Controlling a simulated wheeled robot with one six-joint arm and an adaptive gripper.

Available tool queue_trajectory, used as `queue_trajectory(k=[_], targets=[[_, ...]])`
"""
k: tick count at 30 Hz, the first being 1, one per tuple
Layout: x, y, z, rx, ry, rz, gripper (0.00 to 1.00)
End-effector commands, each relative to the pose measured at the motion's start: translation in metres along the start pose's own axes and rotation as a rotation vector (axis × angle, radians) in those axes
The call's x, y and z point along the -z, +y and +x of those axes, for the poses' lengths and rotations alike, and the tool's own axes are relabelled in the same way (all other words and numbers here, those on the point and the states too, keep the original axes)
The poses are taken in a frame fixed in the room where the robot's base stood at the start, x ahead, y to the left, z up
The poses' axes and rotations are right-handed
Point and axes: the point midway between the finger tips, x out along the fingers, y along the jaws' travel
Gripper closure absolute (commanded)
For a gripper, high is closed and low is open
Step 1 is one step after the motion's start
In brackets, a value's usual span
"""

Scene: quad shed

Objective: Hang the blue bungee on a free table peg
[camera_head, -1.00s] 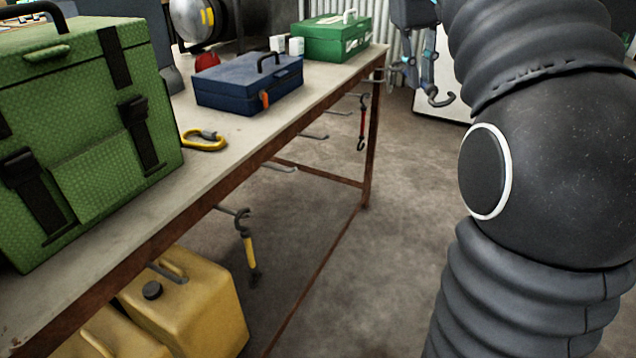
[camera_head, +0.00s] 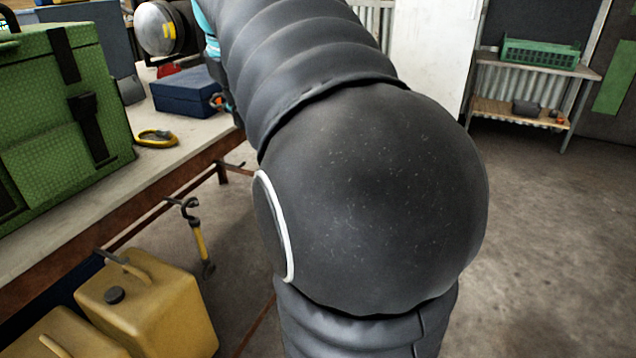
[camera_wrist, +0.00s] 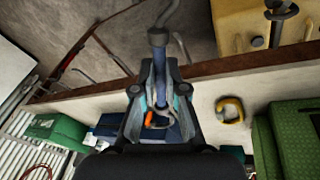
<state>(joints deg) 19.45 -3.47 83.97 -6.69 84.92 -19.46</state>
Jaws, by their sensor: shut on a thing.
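My gripper (camera_wrist: 158,90) is shut on the blue bungee (camera_wrist: 158,78) in the wrist view. The bungee's grey hook (camera_wrist: 168,14) reaches past the fingertips, over the floor beyond the table edge. In the head view my arm hides the bungee and most of the gripper. The table (camera_head: 190,152) has pegs along its edge. A near peg (camera_head: 173,201) carries a yellow bungee (camera_head: 200,240), also at the top right of the wrist view (camera_wrist: 276,28). A bare peg (camera_wrist: 120,63) sticks out left of my gripper in the wrist view.
On the table are a green case (camera_head: 60,120), a yellow carabiner (camera_head: 157,138) and a blue toolbox (camera_head: 185,92); a smaller green box (camera_wrist: 58,130) shows in the wrist view. Yellow jerrycans (camera_head: 150,305) stand below. The floor at right (camera_head: 550,240) is clear.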

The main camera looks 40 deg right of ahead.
Motion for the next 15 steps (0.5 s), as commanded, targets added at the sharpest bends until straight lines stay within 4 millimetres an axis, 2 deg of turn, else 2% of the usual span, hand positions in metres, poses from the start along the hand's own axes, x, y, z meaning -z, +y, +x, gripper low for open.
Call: queue_trajectory(k=[1, 3, 9, 15], targets=[[-0.013, 0.01, 0.025, 0.002, 0.043, 0.023, 1.0], [-0.024, 0.022, 0.046, 0.007, 0.112, 0.045, 1.0], [-0.055, 0.053, 0.098, 0.01, 0.306, 0.123, 1.0], [-0.082, 0.073, 0.142, 0.018, 0.495, 0.172, 1.0]])
